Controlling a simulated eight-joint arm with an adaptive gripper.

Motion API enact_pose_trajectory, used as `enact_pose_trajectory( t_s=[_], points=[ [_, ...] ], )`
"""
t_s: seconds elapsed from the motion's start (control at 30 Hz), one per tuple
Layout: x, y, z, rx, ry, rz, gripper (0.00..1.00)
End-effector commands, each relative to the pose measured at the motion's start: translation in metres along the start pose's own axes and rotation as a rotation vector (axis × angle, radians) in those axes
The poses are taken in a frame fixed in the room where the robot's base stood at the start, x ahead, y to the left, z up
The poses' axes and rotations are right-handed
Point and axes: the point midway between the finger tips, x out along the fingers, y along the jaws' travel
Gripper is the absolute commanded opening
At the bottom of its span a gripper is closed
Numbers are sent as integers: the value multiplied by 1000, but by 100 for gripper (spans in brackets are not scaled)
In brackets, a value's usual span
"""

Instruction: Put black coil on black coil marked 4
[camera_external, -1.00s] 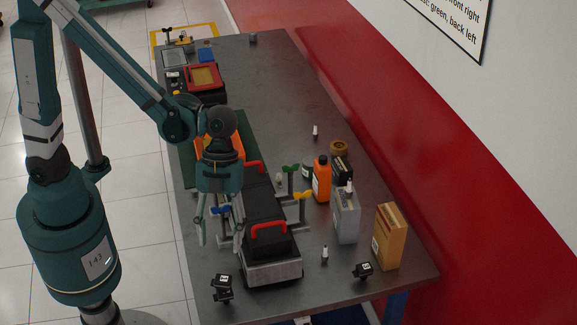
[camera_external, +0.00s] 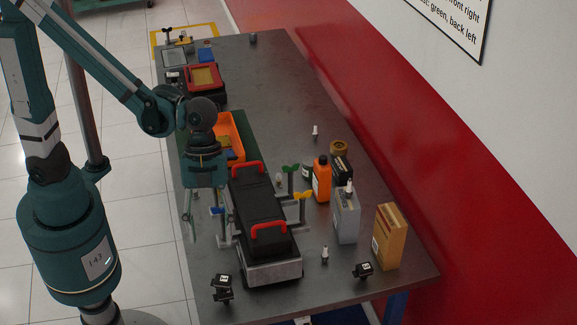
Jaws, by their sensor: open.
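A small black coil (camera_external: 222,288) with a white label stands at the near left of the table; it looks like two black parts, one above the other. Another black coil (camera_external: 363,271) with a white label stands at the near right. A further black labelled piece (camera_external: 308,171) is partly hidden behind the orange bottle. The label numbers are too small to read, so I cannot tell which coil is marked 4. My gripper (camera_external: 207,236) points down, open and apparently empty, beside the left side of the black engine block. It is apart from the coils.
The black engine block (camera_external: 258,205) with red handles sits mid-table, with blue, green and yellow-topped posts around it. An orange bottle (camera_external: 321,180), grey canister (camera_external: 346,218) and tan box (camera_external: 388,237) stand on the right. An orange tray (camera_external: 232,130) lies behind. The far right tabletop is clear.

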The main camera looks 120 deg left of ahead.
Motion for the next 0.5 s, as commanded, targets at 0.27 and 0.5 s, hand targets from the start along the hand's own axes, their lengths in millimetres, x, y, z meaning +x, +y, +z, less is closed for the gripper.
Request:
enact_pose_trajectory(
  t_s=[0.27, 0.5],
  points=[
    [-26, 25, -18, -162, -23, -82, 48],
    [-47, 46, -29, -300, -24, -159, 48]
  ],
)
